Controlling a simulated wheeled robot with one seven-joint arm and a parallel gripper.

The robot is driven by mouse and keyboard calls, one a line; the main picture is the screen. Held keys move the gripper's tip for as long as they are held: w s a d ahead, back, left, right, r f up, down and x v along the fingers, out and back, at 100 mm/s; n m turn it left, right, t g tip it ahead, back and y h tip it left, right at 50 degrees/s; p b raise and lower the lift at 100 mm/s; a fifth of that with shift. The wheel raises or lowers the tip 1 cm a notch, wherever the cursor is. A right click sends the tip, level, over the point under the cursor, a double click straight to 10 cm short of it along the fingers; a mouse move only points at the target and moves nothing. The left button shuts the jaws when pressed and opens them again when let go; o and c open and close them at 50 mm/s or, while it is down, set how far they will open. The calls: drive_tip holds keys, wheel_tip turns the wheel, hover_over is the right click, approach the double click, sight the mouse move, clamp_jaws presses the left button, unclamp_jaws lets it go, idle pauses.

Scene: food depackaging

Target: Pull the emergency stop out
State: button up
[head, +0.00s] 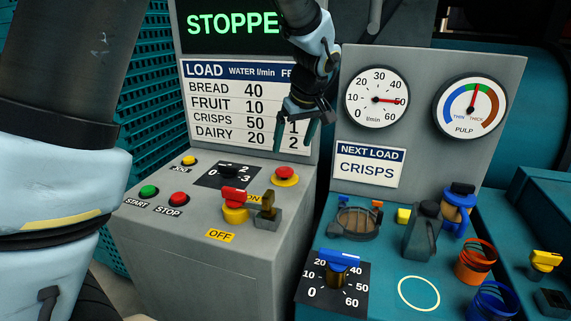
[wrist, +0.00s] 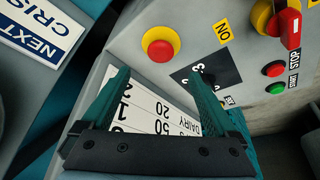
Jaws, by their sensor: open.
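The emergency stop is a red mushroom button (head: 286,173) on a yellow base, at the back right of the grey control panel. In the wrist view the emergency stop (wrist: 158,45) lies beyond the fingertips, near the top middle. My gripper (head: 295,136) is open and empty, in the air above the button and in front of the load board. In the wrist view my gripper (wrist: 163,88) points toward the panel with its teal fingers spread. The fingers do not touch the button. Whether the button is pressed in or out I cannot tell.
A red-handled switch on a yellow base (head: 235,206) and a dark lever (head: 267,207) stand in front of the button. A black dial (head: 228,172) is to its left. The load board (head: 240,105) rises close behind my gripper. A gauge panel (head: 428,110) stands to the right.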

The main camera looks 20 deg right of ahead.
sight(285, 169)
drive_tip(key=p+x, duration=0.2)
drive_tip(key=x, duration=0.7)
drive_tip(key=shift+f+p, duration=0.2)
drive_tip(key=shift+p, duration=0.2)
clamp_jaws()
